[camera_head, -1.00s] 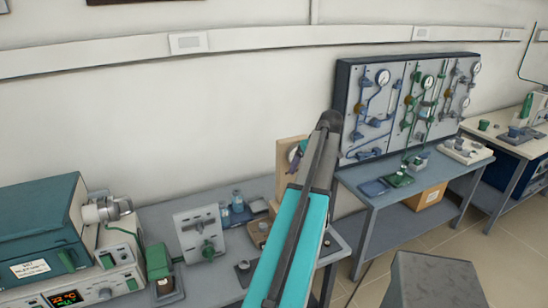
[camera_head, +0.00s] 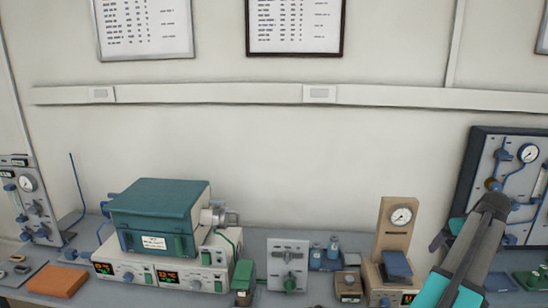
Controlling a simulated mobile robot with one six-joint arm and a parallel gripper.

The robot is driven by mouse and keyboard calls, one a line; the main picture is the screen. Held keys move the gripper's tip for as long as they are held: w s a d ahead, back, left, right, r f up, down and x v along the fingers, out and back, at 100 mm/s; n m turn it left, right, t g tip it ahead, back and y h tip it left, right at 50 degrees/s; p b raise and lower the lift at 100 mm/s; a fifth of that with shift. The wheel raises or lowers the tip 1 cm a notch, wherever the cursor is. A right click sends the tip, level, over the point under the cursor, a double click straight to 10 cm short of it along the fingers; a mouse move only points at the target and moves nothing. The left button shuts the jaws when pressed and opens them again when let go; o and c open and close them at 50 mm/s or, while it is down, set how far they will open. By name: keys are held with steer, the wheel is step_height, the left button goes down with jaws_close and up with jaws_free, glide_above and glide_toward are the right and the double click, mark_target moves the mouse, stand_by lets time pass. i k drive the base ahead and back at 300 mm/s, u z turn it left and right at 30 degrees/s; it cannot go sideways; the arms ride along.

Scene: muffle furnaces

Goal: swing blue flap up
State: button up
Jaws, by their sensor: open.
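A dark blue slanted panel (camera_head: 397,264), which looks like the blue flap, sits low on the front of a tan stand (camera_head: 397,212) with a round dial. The panel leans at an angle; its hinge is too small to make out. My arm comes in from the lower right with a teal link and a dark joint. Part of my gripper (camera_head: 440,240) shows as a small dark piece left of the arm, to the right of the tan stand. It is open and apart from the panel in the picture. Its fingertips are mostly hidden or unclear.
A teal furnace box (camera_head: 160,215) stands on white controllers (camera_head: 165,272) with lit displays at left. A gauge board (camera_head: 480,165) is behind my arm.

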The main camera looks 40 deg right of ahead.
mark_target(396, 265)
steer(key=k, duration=1)
